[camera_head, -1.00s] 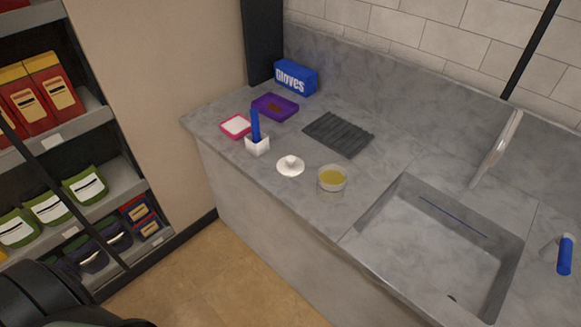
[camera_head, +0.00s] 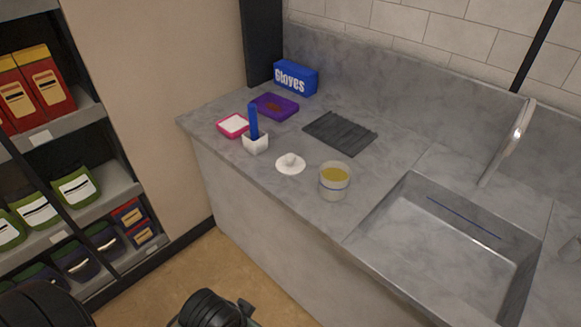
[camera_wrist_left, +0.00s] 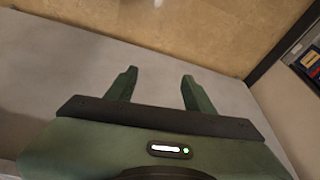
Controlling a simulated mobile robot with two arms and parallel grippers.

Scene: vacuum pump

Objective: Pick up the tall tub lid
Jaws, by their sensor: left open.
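A white round lid with a small knob (camera_head: 290,163) lies flat on the grey counter in the head view, near its front edge. A clear tub with yellow contents (camera_head: 334,182) stands open just right of the lid, apart from it. My left gripper (camera_wrist_left: 159,75) is open and empty in the left wrist view, with floor and a pale grey surface beyond its fingers. The lid does not show in that view. My left fingers are not visible in the head view. My right gripper is not in view.
A white holder (camera_head: 256,145) with a blue upright item stands left of the lid. Behind are a pink tray (camera_head: 232,125), purple tray (camera_head: 275,107), blue gloves box (camera_head: 296,77) and dark ribbed mat (camera_head: 340,133). A sink (camera_head: 450,235) lies right. Shelves stand left.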

